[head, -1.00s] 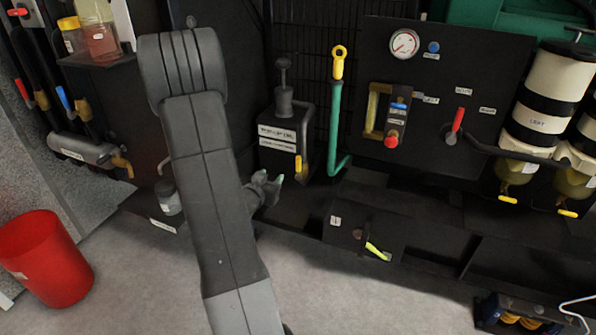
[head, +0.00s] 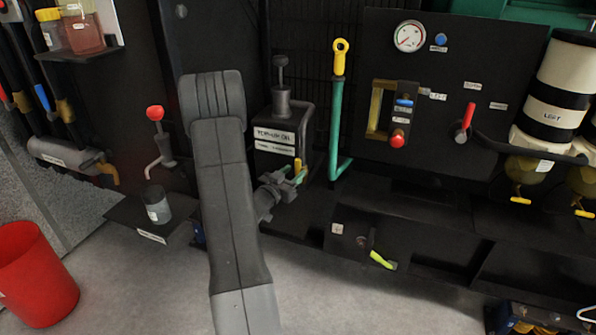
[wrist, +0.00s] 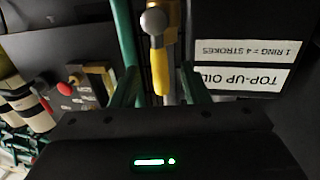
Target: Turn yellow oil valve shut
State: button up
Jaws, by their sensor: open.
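The yellow oil valve lever (head: 297,165) is on the front of the black top-up oil box (head: 272,124), pointing up in the head view. In the wrist view, which shows the label upside down, the yellow lever (wrist: 160,70) with a grey ball end lies between my green fingers. My gripper (head: 289,174) is open at the lever, in front of the box's lower part. In the wrist view my gripper (wrist: 158,88) has a finger on each side of the lever, with a visible gap. Whether the fingers reach its full depth I cannot tell.
A green pipe with a yellow ring handle (head: 339,60) stands close to the right. A red-knobbed lever (head: 155,113) and a small jar (head: 157,205) are left of my arm. A yellow-green lever (head: 381,260) is lower right. A red bin (head: 38,280) stands on open floor.

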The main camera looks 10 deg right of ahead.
aim_at(296, 171)
jog(key=shift+x, duration=1.75)
grip_shut()
